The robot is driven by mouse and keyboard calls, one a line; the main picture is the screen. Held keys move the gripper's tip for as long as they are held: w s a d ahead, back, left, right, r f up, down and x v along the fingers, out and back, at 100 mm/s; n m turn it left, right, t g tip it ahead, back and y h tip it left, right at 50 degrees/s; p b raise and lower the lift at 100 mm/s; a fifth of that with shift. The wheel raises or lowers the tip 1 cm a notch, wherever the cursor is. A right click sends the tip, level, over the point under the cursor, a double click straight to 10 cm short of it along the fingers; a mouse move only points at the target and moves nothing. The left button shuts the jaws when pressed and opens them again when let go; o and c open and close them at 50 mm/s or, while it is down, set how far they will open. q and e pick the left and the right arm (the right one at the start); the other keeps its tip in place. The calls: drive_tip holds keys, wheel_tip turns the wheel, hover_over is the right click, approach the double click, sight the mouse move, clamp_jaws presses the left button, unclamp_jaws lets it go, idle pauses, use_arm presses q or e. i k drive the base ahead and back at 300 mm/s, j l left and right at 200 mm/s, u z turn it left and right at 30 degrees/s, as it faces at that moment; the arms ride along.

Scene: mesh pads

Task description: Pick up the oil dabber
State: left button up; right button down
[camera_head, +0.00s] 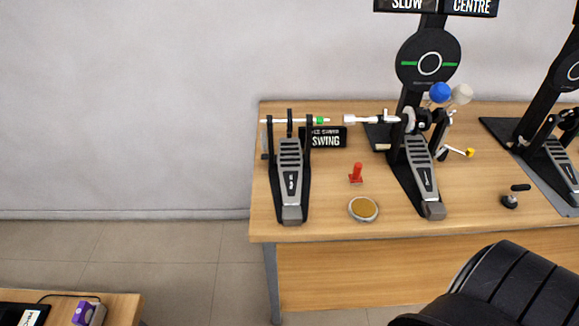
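A small red upright object (356,174) with a wider foot stands on the wooden table between two pedals. It may be the oil dabber, but I cannot tell for sure. A round shallow tin (363,208) with a tan top lies just in front of it, near the table's front edge. A small dark piece with a black side handle (511,198) stands farther right on the table. Neither of my grippers is in view.
On the wooden table (325,222) are a left pedal (291,175), a middle pedal (419,165) with a black round pad (428,60), and a right pedal (560,160). A black padded chair (500,290) stands before the table at the lower right.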

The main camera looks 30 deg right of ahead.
sight(356, 179)
drive_tip(key=z, duration=1.7)
